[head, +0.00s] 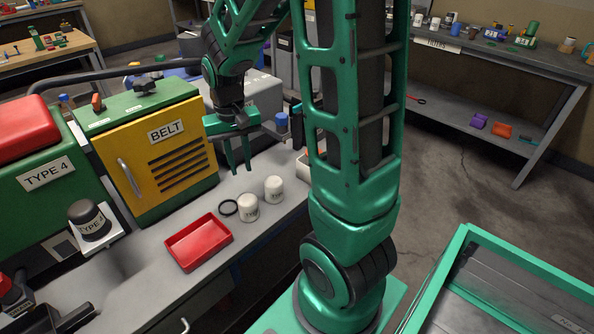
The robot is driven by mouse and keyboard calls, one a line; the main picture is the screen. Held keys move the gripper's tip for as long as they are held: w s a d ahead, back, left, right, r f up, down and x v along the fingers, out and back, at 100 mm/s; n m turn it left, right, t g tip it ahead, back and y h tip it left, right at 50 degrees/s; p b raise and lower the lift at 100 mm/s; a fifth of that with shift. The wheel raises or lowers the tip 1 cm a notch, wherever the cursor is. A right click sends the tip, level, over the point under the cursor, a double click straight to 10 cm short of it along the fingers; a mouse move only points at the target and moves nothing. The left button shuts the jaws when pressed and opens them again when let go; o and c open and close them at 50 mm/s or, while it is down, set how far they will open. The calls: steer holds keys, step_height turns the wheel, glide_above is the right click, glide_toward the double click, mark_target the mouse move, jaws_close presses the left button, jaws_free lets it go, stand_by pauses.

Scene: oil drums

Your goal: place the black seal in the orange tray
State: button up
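The black seal (228,207), a thin dark ring, lies flat on the grey workbench, just left of a white cylinder and near the upper right corner of a shallow tray. That tray (200,240) looks red rather than orange and is empty. My gripper (241,171) points down above the bench, behind the seal in the picture. Its two green fingers are apart with nothing visible between them. The seal is clear of the gripper and fully in view.
Two white cylinders (248,207) (274,189) stand right of the seal. A yellow BELT cabinet (160,150) stands behind, left of my gripper. A green TYPE 4 machine (40,190) is at the left. A small orange bin (501,131) sits on a far low shelf.

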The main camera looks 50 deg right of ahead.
steer(key=s+d+r, duration=0.1)
steer(key=s+r, duration=0.2)
steer(key=s, duration=0.7)
steer(key=s+d+r+m, duration=0.1)
steer(key=s+r, duration=0.3)
steer(key=s, duration=0.7)
steer(key=shift+d+r, duration=0.15)
steer(key=shift+d, duration=0.55)
steer(key=o, duration=0.4)
steer(key=shift+s, duration=0.35)
steer(key=o, duration=0.5)
steer(key=shift+s, duration=0.1)
steer(key=o, duration=0.3)
steer(key=shift+o, duration=0.2)
steer(key=m, duration=1.6)
glide_above(228, 208)
steer(key=f, duration=1.6)
steer(key=shift+w+d+f, duration=0.2)
steer(key=shift+f, duration=0.2)
steer(key=f, duration=0.3)
steer(key=shift+s+a+f, duration=0.2)
steer(key=shift+s+f, duration=0.1)
steer(key=shift+f, duration=0.75)
